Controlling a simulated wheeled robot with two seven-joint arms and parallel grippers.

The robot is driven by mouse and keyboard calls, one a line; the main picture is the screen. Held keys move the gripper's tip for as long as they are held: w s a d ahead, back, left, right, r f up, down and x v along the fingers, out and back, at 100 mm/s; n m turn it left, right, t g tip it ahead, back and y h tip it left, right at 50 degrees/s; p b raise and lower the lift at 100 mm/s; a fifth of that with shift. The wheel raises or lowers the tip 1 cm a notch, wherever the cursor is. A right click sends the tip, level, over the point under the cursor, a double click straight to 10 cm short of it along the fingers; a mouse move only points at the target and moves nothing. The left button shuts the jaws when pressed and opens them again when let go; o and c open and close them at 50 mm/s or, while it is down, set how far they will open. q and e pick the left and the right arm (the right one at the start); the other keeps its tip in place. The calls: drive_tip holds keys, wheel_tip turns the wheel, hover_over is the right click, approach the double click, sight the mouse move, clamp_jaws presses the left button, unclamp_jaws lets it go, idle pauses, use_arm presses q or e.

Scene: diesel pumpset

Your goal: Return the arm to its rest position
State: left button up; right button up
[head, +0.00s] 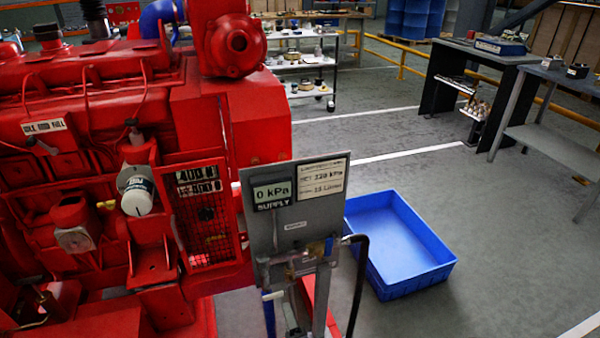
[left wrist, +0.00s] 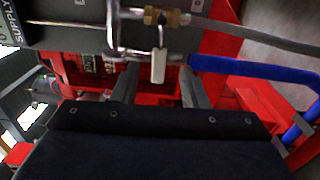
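My left gripper (left wrist: 158,72) shows in the left wrist view, its two dark fingers apart with a clear gap and nothing held between them. A brass valve fitting (left wrist: 165,17) with a pale hanging tag or lever (left wrist: 158,65) lies just beyond the fingers, apparently not gripped. In the head view I cannot clearly separate the left gripper from the pipework below the grey supply panel (head: 292,215). That panel reads "0 kPa". My right gripper is in neither view.
The red diesel engine (head: 120,190) fills the left side. A black hose (head: 360,285) hangs beside the panel. A blue tray (head: 400,280) lies on the floor to its right. Workbenches (head: 490,52) stand at the back right, with open floor before them.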

use_arm(q)
drive_tip(key=s+a+r+n+g+p, duration=0.2)
drive_tip(key=s+a+r+n+g, duration=0.3)
drive_tip(key=n, duration=0.6)
drive_tip(key=s+a+r+n+g+h+p, duration=0.1)
drive_tip(key=s+a+r+n+g+p, duration=0.2)
drive_tip(key=a+r+n+g, duration=0.6)
drive_tip(key=s+a+r+n+g+p, duration=0.25)
drive_tip(key=s+r+n+g, duration=0.2)
drive_tip(key=n, duration=0.75)
drive_tip(key=s+r+n+t+h+p, duration=0.2)
drive_tip(key=s+r+n+t+h, duration=0.1)
drive_tip(key=r+n, duration=0.5)
drive_tip(key=s+r+n+t+h+p, duration=0.2)
drive_tip(key=s+r+n+t+h, duration=0.2)
drive_tip(key=n, duration=0.7)
wheel_tip(320, 180, up, 4)
drive_tip(key=shift+s+r+h, duration=0.15)
drive_tip(key=shift+s+h, duration=0.2)
drive_tip(key=shift+h, duration=0.65)
